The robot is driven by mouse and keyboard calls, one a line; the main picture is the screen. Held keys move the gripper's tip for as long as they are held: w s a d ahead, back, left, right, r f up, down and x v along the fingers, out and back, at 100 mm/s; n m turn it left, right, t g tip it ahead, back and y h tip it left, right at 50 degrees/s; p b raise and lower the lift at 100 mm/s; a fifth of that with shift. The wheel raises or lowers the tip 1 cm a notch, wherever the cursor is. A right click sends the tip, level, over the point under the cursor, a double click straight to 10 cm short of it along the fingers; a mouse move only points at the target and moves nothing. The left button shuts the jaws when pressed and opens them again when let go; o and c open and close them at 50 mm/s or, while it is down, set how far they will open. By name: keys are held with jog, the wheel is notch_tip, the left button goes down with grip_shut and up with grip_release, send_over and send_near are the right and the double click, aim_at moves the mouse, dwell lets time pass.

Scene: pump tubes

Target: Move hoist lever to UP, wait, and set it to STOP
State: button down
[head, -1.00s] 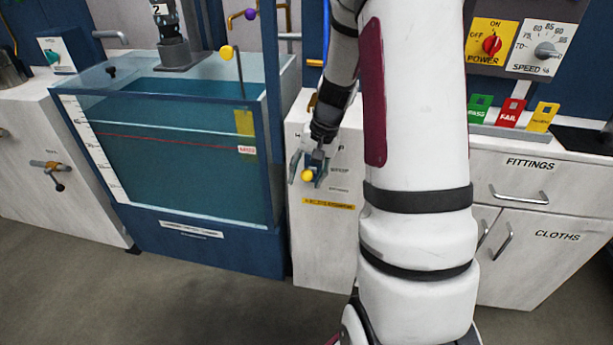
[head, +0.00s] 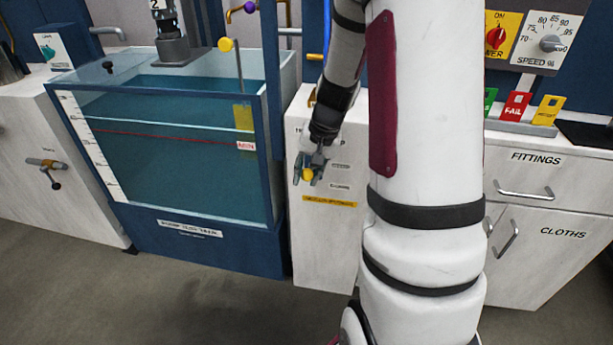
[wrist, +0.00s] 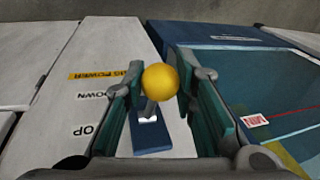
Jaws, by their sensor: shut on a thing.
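The hoist lever ends in a yellow ball knob (head: 308,174) on the front of the white cabinet. My gripper (head: 309,172) is shut on this knob. In the wrist view, the knob (wrist: 160,82) sits between the two fingers, and the short grey stem runs to a blue plate (wrist: 150,134). The wrist picture is upside down. The DOWN label (wrist: 97,95) and a partly hidden label ending in OP (wrist: 84,131) show beside the lever. The knob lies level with the area between DOWN and the yellow strip in the wrist view. No UP label is readable.
A water tank (head: 170,215) with a blue frame stands directly left of the lever cabinet (head: 320,250). The FITTINGS drawer (head: 540,180) and POWER panel (head: 498,30) are on the right.

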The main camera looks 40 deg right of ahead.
jog(key=shift+s+a+f+t+h+b, duration=0.15)
jog(key=shift+f+t+h+b, duration=0.3)
jog(key=shift+b, duration=0.65)
jog(key=shift+a+f+t+h+b, duration=0.2)
jog(key=shift+f+b, duration=0.45)
jog(key=shift+b, duration=0.45)
jog(key=shift+s+f+b, duration=0.15)
jog(key=shift+f+b, duration=0.85)
jog(key=shift+b, duration=0.3)
jog(key=c, duration=1.3)
grip_release()
jog(key=v, duration=1.2)
